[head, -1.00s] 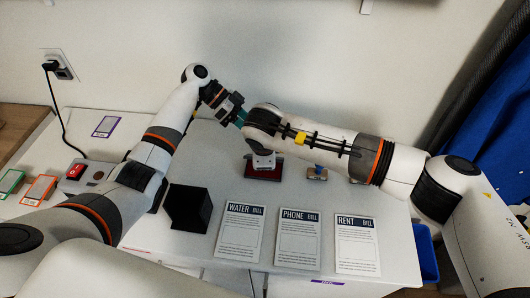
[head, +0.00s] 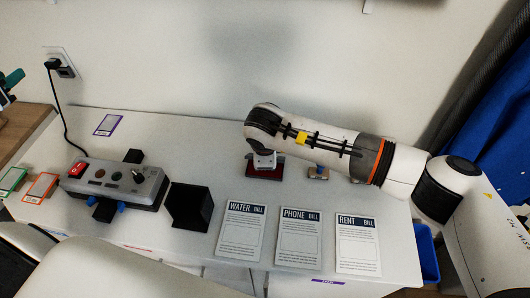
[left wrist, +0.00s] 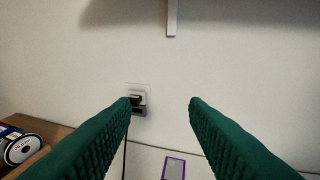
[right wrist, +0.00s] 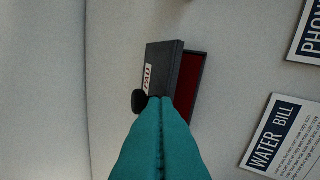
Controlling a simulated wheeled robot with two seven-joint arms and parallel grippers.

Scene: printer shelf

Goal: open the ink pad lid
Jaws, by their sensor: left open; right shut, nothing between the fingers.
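The ink pad (head: 264,172) sits on the table under my right arm, and its red pad shows in the head view. In the right wrist view its dark lid (right wrist: 163,62), marked PAD, stands beside the red inner surface (right wrist: 190,78), so the lid is at least partly raised. A round black knob (right wrist: 139,101) sticks out by the lid's near edge. My right gripper (right wrist: 160,100) is shut and empty, its tips right at the lid's near end; whether they touch is unclear. My left gripper (left wrist: 160,102) is open and empty, facing the wall; a teal part of it (head: 11,80) shows at the head view's left edge.
A grey device (head: 118,180) with a red switch and a black box (head: 189,207) stand left of centre. Water (head: 241,232), phone (head: 299,238) and rent (head: 357,243) bills lie along the front. The back middle is clear.

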